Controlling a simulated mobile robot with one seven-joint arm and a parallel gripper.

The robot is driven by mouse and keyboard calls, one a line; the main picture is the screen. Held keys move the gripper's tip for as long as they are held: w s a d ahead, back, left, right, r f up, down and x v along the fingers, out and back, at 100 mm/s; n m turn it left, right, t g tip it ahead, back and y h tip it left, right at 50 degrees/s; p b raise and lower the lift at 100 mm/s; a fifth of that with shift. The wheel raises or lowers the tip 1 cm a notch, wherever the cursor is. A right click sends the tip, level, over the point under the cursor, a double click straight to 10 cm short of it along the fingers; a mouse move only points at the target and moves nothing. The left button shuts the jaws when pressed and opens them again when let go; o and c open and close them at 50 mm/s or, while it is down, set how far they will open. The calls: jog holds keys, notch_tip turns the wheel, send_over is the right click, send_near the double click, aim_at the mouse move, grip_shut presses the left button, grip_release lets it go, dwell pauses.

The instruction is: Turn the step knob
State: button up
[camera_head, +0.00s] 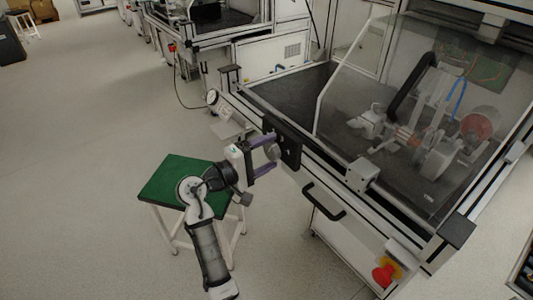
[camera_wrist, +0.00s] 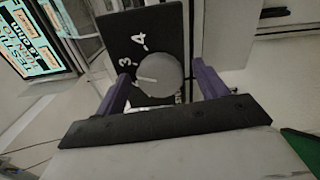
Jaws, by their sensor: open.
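The step knob (camera_wrist: 157,76) is a round grey dial with a pale pointer line on a black panel (camera_wrist: 117,30) with white numbers. In the wrist view, a 3 and a 4 show on the panel above the knob. My gripper (camera_wrist: 160,80) is open, with one purple finger on each side of the knob. The fingers seem apart from it, but contact cannot be told. In the head view, my gripper (camera_head: 264,156) reaches the panel from the left.
A green-topped stool (camera_head: 165,182) stands under my arm. A black drawer handle (camera_head: 323,201) and a red emergency button (camera_head: 383,275) are on the bench front. A clear guard covers the machine. A lit screen (camera_wrist: 35,40) is left of the panel. Open floor lies left.

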jog(key=b+v, duration=0.1)
jog(key=v, duration=1.3)
jog(key=shift+b, duration=0.3)
